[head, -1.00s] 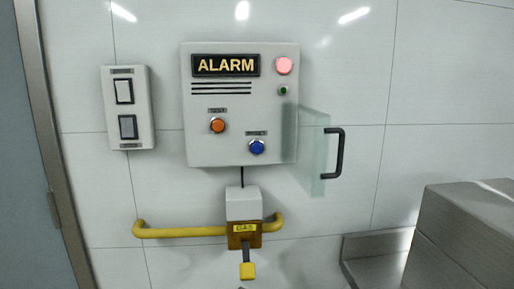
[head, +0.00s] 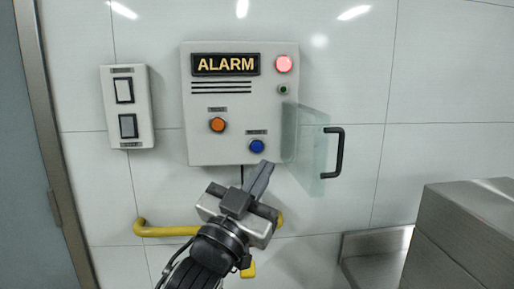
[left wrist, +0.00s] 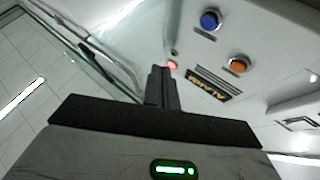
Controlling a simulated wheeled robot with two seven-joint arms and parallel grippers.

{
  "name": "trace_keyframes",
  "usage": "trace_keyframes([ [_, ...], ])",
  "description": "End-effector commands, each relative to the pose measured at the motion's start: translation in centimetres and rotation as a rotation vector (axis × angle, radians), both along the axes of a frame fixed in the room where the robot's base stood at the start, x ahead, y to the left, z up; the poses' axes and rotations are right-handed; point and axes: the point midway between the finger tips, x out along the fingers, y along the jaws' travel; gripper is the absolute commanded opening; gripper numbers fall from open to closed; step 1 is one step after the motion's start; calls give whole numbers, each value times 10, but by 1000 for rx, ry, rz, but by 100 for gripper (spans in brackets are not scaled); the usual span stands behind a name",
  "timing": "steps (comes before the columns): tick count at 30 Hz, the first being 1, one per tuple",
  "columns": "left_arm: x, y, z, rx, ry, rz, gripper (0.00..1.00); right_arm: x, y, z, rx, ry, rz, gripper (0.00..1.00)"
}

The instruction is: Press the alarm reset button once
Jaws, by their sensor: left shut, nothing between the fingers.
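The grey alarm panel (head: 215,145) is on the wall, with an ALARM sign and a lit red lamp (head: 284,64). It has an orange button (head: 217,125) and, lower right, a blue button (head: 257,146); their labels are too small to read surely. A clear hinged cover (head: 308,150) with a black handle stands open at the panel's right. My left gripper (head: 265,166) is shut and empty, its fingertips just below and right of the blue button. The left wrist view also shows the blue button (left wrist: 210,19) and orange button (left wrist: 238,64), apart from the fingers (left wrist: 161,72). My right gripper is out of view.
A two-switch plate (head: 145,105) is on the wall at left. A yellow pipe (head: 165,231) runs below the panel, with its gas valve mostly hidden behind my left arm. Grey metal blocks (head: 465,225) stand at lower right.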

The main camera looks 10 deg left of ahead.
Motion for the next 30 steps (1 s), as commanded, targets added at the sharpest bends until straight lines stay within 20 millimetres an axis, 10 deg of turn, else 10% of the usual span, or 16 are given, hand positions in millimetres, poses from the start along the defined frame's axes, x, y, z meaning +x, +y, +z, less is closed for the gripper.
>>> trace_keyframes([
  [30,85,25,-1,0,2,1,0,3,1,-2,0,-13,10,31],
])
